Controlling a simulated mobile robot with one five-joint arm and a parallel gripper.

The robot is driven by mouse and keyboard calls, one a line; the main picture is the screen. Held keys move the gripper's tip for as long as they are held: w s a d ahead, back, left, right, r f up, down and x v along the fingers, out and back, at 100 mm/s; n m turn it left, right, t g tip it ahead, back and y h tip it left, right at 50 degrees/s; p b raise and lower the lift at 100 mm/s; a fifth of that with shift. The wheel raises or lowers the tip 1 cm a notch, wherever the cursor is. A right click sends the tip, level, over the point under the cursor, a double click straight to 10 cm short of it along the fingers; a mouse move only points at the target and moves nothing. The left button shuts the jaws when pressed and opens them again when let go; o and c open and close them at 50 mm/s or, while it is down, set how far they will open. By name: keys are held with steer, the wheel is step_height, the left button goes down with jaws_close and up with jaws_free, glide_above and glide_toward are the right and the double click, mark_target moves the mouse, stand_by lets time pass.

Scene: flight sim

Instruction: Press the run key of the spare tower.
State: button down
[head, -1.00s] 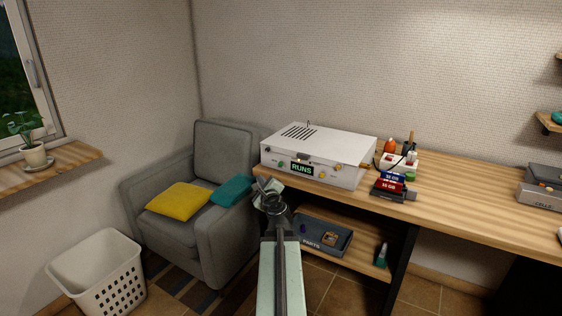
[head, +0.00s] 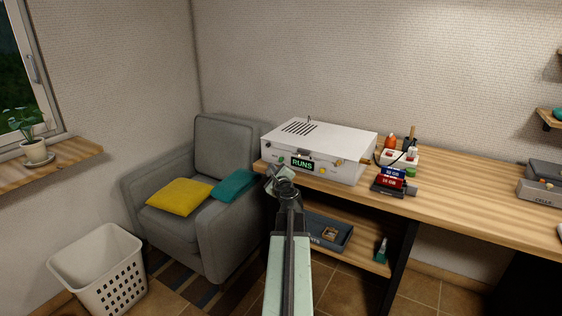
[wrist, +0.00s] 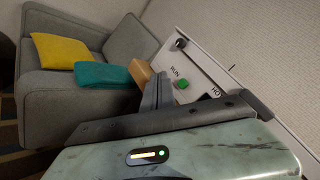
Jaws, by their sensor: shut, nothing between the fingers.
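The white tower (head: 330,145) lies flat on the wooden desk, its front panel facing me. Its small display (head: 302,163) reads RUNS in green. In the wrist view the green run key (wrist: 182,84) sits on the front panel below the word RUN. My gripper (head: 272,178) is in front of the panel's left end, at about the desk's front edge. In the wrist view its dark fingers (wrist: 160,82) are shut and empty, left of the green key. I see no clear contact with the key. Part of the panel is hidden behind the gripper's body in the wrist view.
The desk edge (wrist: 140,72) is close to the fingers. A power strip (head: 400,158) and red and blue blocks (head: 391,178) stand right of the tower. A tray (head: 335,234) sits on the shelf below. A grey armchair (head: 222,140) stands at left.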

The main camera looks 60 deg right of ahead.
steer(key=shift+d, duration=1.55)
stand_by(0.7)
steer(key=shift+d, duration=0.45)
steer(key=shift+d, duration=0.45)
stand_by(0.5)
steer(key=shift+a, duration=0.9)
steer(key=shift+a, duration=0.1)
steer(key=a, duration=0.4)
steer(key=shift+a, duration=0.4)
